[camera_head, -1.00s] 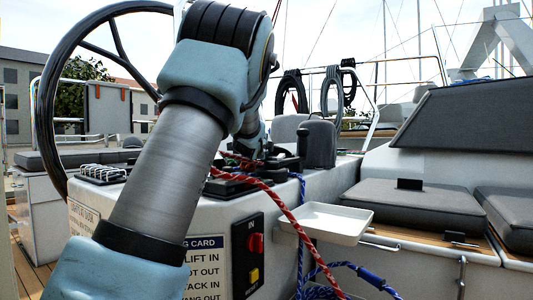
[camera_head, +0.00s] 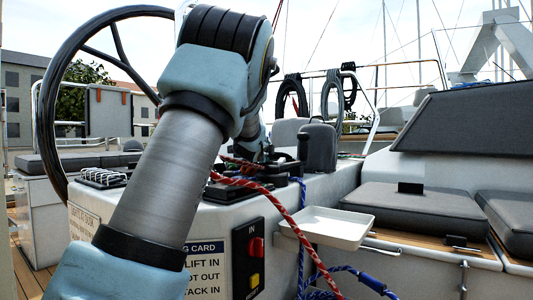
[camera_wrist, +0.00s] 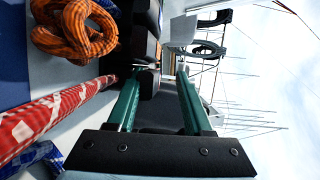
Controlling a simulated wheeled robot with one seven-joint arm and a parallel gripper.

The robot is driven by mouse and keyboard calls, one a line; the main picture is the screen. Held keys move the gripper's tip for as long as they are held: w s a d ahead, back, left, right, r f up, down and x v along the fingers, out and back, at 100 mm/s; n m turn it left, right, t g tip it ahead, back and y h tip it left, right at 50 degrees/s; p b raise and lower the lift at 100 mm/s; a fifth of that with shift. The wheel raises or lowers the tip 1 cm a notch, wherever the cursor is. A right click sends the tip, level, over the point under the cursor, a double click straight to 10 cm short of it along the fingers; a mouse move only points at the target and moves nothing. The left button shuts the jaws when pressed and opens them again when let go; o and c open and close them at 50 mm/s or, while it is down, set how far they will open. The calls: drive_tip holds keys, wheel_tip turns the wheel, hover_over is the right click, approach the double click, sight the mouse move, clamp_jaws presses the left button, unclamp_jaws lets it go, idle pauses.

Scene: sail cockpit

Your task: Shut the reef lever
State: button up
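My gripper (camera_wrist: 160,72) shows in the wrist view as two teal fingers with a wide gap between them. It is open, and a small black block (camera_wrist: 149,84), perhaps a lever end, shows in the gap nearer the left finger. I cannot tell whether it touches. Other black lever handles (camera_wrist: 145,47) stand in a row just above it. In the head view, my arm hides the gripper behind it; the black clutch bank (camera_head: 235,185) with red and blue ropes is partly visible. I cannot tell which lever is the reef lever.
A red rope (camera_head: 290,220) runs down from the clutches past a white tray (camera_head: 335,226). A dark winch (camera_head: 318,147) stands beside them. A switch panel (camera_head: 248,260) is on the console's front. The steering wheel (camera_head: 47,110) is at left. An orange coiled rope (camera_wrist: 75,28) lies near the levers.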

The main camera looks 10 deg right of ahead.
wheel_tip(320, 180, up, 10)
drive_tip(key=p, duration=0.3)
drive_tip(key=shift+f+p, duration=0.15)
drive_tip(key=shift+p, duration=0.25)
